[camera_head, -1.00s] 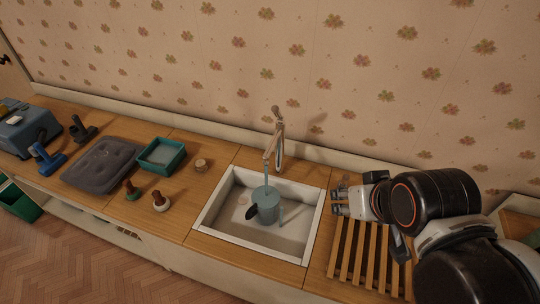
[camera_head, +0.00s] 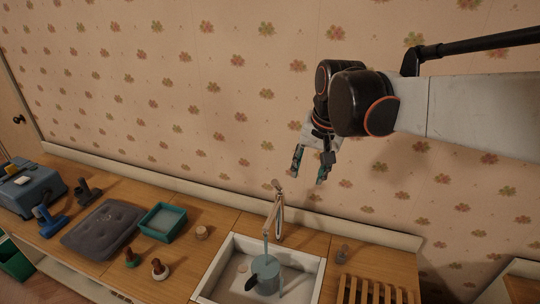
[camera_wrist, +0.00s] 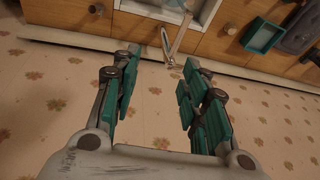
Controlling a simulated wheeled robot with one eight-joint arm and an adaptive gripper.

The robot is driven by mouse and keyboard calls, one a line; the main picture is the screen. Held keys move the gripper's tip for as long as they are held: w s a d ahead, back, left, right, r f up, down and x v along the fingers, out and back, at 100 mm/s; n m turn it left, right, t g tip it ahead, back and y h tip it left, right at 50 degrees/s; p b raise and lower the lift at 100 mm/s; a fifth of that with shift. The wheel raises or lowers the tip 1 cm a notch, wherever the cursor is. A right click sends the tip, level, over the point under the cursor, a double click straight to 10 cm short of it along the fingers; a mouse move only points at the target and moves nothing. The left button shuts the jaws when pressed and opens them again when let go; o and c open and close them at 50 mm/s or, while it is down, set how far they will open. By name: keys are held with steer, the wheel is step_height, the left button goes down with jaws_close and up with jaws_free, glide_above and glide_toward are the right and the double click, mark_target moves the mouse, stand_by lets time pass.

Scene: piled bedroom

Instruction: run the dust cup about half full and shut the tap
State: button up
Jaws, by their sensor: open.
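The blue-grey dust cup (camera_head: 266,270) stands in the white sink (camera_head: 228,254) under the tap, with a dark piece on its side. The metal tap (camera_head: 274,214) rises behind the sink, and a bluish stream runs from its spout into the cup. The water level inside cannot be made out. My gripper (camera_head: 308,174) is open and empty, high in front of the wall, above and right of the tap. In the wrist view, my open gripper (camera_wrist: 162,58) has the tap (camera_wrist: 168,42) beyond its fingertips; the cup is not clear there.
Left of the sink are a teal tray (camera_head: 162,222), a grey cushion (camera_head: 102,230), a small round wooden piece (camera_head: 202,232) and two knobbed stamps. A slatted wooden rack (camera_head: 372,291) and a small knob (camera_head: 342,252) are at the right. The wall is close behind the tap.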

steer(key=w+a+f+m+g+p, duration=0.1)
steer(key=w+a+p, duration=0.15)
steer(key=w, duration=0.65)
steer(key=m+g, duration=0.1)
glide_toward(275, 183)
steer(key=f, duration=0.3)
steer(key=w+f, duration=0.1)
steer(key=f, duration=0.3)
steer(key=w+f, duration=0.1)
steer(key=f, duration=0.3)
steer(key=shift+a, duration=0.35)
steer(key=shift+c, duration=0.5)
jaws_close()
